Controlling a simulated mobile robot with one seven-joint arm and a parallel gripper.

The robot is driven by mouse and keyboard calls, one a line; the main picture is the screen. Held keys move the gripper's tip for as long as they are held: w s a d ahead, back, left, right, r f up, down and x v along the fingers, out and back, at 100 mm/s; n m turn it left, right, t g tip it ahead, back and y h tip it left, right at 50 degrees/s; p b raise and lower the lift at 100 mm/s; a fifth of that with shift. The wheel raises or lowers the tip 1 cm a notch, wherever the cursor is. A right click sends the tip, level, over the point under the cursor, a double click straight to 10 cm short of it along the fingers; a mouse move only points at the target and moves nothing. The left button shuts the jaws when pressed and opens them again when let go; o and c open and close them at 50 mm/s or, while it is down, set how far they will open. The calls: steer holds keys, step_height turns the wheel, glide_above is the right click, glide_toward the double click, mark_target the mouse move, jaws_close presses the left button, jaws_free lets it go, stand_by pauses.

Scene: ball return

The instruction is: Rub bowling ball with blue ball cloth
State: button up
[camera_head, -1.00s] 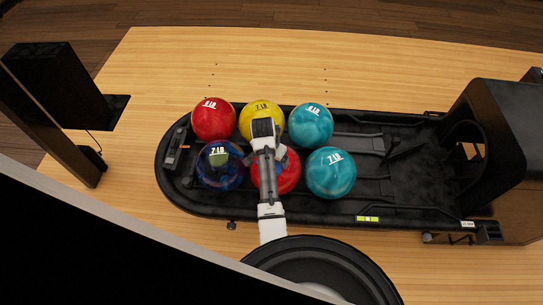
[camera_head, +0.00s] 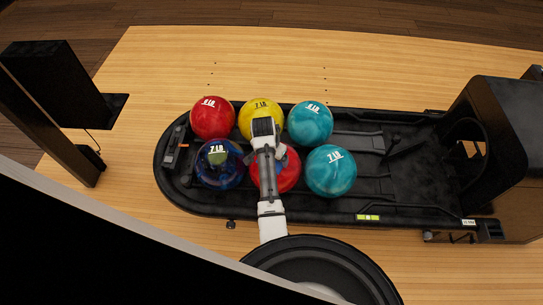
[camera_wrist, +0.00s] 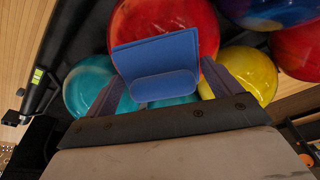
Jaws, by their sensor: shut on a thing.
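My gripper (camera_wrist: 160,85) is shut on the blue ball cloth (camera_wrist: 165,58), a folded blue piece that fills the middle of the wrist view. Behind the cloth in that view is a red bowling ball (camera_wrist: 192,22). I cannot tell whether the cloth touches it. In the head view my arm and gripper (camera_head: 264,128) reach over the front red ball (camera_head: 288,171), covering part of it, near the yellow ball (camera_head: 255,112). A dark blue-purple ball (camera_head: 215,172) lies left of my arm.
The balls rest in a black ball return tray (camera_head: 240,210). Two teal balls (camera_head: 331,171) lie right of my arm, and another red ball (camera_head: 212,117) is at the back left. A black hood (camera_head: 505,150) stands at the right end. A black post (camera_head: 55,120) is at left.

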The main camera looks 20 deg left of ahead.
steer(key=shift+w+a+r, duration=0.15)
steer(key=shift+w+a, duration=0.05)
steer(key=shift+w, duration=0.35)
steer(key=shift+w+a+r, duration=0.1)
steer(key=shift+w+a, duration=0.05)
steer(key=shift+w, duration=0.4)
steer(key=shift+s+d+f+p, duration=0.15)
steer(key=shift+s+p, duration=0.1)
steer(key=shift+s, duration=0.2)
steer(key=shift+s+d+f+p, duration=0.1)
steer(key=shift+s+d+p, duration=0.1)
steer(key=shift+s, duration=0.25)
steer(key=shift+s+f, duration=0.15)
steer(key=shift+s, duration=0.15)
steer(key=shift+w, duration=0.1)
